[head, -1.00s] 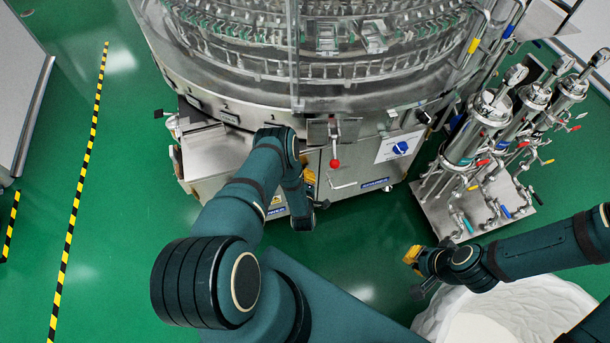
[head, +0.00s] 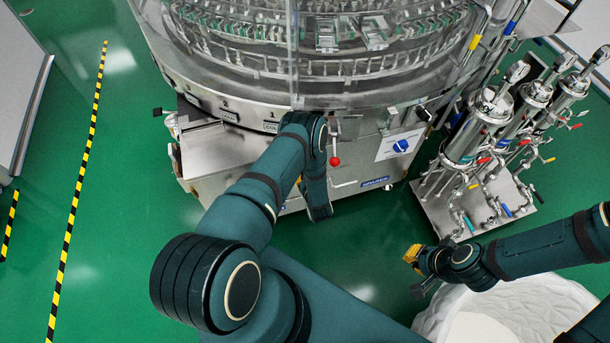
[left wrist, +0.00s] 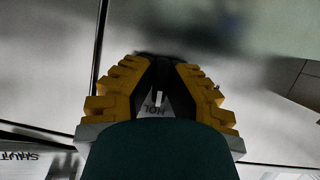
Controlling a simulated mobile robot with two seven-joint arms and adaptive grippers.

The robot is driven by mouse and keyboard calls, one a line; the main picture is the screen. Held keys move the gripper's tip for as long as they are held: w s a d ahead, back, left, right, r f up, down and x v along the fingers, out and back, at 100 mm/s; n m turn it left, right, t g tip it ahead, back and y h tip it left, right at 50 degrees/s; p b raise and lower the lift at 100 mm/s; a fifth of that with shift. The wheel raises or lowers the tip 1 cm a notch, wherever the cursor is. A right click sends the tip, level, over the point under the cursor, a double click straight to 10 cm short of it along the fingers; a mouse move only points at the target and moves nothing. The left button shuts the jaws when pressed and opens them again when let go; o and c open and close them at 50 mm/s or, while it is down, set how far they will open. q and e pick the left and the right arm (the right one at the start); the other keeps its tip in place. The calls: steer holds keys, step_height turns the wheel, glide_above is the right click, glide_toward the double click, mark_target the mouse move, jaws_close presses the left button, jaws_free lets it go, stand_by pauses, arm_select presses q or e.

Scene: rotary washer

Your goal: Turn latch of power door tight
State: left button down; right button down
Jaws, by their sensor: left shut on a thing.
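The power door is on the pale front cabinet of the large round washer (head: 300,95); my left arm covers much of it in the head view. My left gripper (left wrist: 160,64) shows in the left wrist view. Its yellow fingers with dark pads are closed at the tips on a small dark part, apparently the door's latch (left wrist: 158,57), largely hidden and in shadow. In the head view the left fingers are mostly behind my arm. My right gripper (head: 415,268) is away from the washer, above the floor; its finger opening is too small to judge.
A red-knobbed lever (head: 335,160) sits just right of my left wrist. Steel cylinders with valves (head: 480,125) stand at the right. A white round object (head: 510,305) is below my right arm. Green floor is clear at left.

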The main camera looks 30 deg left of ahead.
arm_select(q)
steer(key=shift+w+m, duration=0.15)
steer(key=shift+m, duration=0.25)
stand_by(0.3)
steer(key=c, duration=1)
jaws_free()
steer(key=v, duration=1.2)
steer(key=shift+w+d, duration=0.1)
steer(key=shift+g, duration=0.3)
